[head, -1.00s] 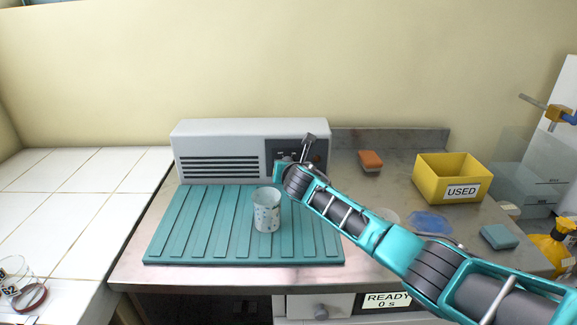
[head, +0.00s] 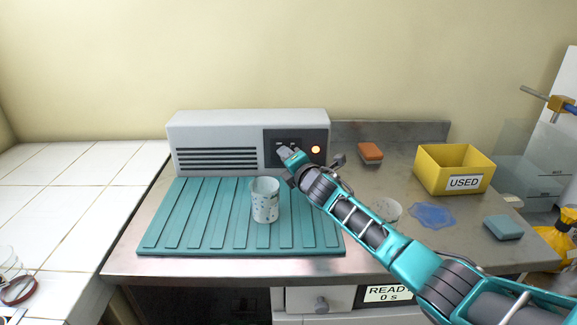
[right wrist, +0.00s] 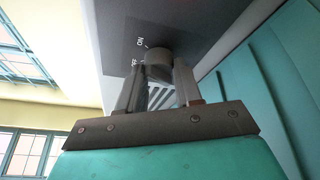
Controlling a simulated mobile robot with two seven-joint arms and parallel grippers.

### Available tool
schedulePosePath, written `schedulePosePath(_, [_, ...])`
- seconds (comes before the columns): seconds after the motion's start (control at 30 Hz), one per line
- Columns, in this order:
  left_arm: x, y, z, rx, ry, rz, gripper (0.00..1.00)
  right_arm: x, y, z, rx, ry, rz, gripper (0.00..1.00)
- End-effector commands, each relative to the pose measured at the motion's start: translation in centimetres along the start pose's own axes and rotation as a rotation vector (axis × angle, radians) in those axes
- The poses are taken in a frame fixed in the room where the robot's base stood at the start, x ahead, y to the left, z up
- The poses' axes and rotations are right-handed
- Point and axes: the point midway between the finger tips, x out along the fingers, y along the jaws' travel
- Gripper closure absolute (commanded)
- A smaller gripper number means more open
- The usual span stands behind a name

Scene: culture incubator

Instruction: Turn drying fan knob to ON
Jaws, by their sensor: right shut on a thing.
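The drying fan (head: 215,127) is a pale grey box with a slatted vent, standing behind the teal drying mat. My right gripper (head: 284,151) is at the panel, left of the lamp. In the right wrist view, my right gripper (right wrist: 158,75) is shut on the round grey knob (right wrist: 158,57), one finger on each side. An "ON" label (right wrist: 139,42) shows beside the knob; a second label below it is partly hidden. In the head view my gripper mostly hides the knob. My left gripper is out of view.
A speckled cup (head: 265,205) stands on the ribbed teal mat (head: 170,235), left of my right arm. To the right are an orange sponge (head: 371,151), a yellow "USED" bin (head: 430,170), a blue cloth (head: 432,216) and a teal sponge (head: 503,228). The white tiled counter at left is mostly clear.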

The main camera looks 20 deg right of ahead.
Motion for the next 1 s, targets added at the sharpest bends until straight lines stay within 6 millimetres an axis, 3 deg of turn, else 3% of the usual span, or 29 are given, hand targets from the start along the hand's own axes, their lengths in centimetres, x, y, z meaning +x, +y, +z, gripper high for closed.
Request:
schedulePosePath(0.2, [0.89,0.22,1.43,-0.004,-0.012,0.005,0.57,0.04,-0.26,-0.24,0.112,-0.006,0.049,0.96])
schedulePosePath(0.93, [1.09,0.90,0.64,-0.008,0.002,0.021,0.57,0.02,0.08,-0.11,0.190,-0.010,0.083,0.96])
schedulePosePath(0.97, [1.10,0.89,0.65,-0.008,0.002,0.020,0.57,0.02,0.08,-0.11,0.190,-0.010,0.082,0.65])
schedulePosePath(1.0, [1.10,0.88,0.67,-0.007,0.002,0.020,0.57,0.02,0.08,-0.11,0.190,-0.010,0.082,0.61])
